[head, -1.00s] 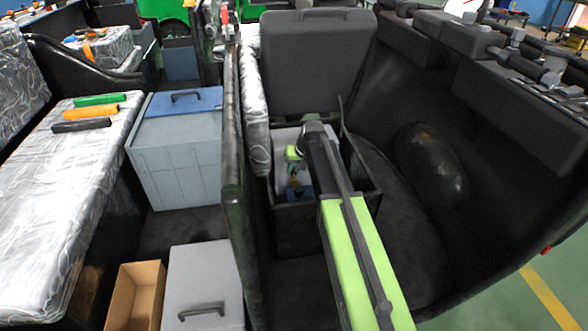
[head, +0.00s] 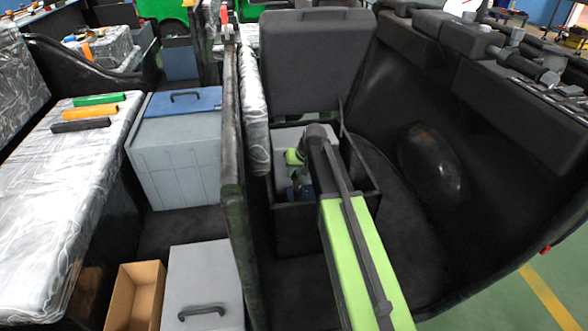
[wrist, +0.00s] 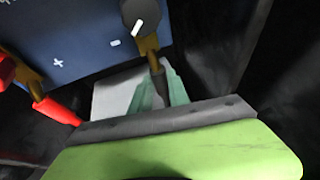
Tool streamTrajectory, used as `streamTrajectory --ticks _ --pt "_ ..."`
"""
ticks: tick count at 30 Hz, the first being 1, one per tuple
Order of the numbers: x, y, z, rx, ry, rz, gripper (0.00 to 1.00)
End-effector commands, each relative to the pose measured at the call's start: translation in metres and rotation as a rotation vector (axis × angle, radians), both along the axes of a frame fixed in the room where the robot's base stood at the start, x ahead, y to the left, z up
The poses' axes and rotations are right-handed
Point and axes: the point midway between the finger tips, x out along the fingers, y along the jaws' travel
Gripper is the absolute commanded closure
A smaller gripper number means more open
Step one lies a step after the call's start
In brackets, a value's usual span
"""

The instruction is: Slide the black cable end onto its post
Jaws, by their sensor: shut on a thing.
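The blue battery (wrist: 75,35) fills the upper left of the wrist view, with white plus and minus marks on its top. A dark round cap (wrist: 140,14) with a white dash stands at its near right edge. The black cable end (wrist: 158,80) has a brass lug (wrist: 148,45) that meets the cap's lower edge; I cannot tell whether it is around the post. My gripper (wrist: 160,92) is shut on the black cable end just below the lug. In the head view my gripper (head: 295,158) is inside the black open compartment, with the battery (head: 300,192) mostly hidden.
A red cable (wrist: 58,110) with a brass lug (wrist: 28,80) is at the left of the battery. The dark compartment wall (head: 310,215) stands close around my gripper. The raised black seat lid (head: 315,60) is behind it.

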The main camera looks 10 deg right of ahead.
Motion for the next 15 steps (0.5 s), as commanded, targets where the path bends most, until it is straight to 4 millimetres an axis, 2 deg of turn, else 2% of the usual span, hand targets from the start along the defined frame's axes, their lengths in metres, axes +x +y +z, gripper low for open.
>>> streamTrajectory --ticks 1,3,12,13,15 --pt "-0.014 -0.001 0.0 -0.001 0.001 0.0 1.0" --pt "-0.024 -0.001 0.0 -0.001 0.001 0.0 1.0" --pt "-0.027 -0.001 -0.001 -0.002 0.006 0.0 1.0" --pt "-0.027 -0.001 -0.001 -0.002 0.006 0.0 0.75" --pt "-0.027 -0.001 -0.001 -0.002 0.006 0.0 0.66"
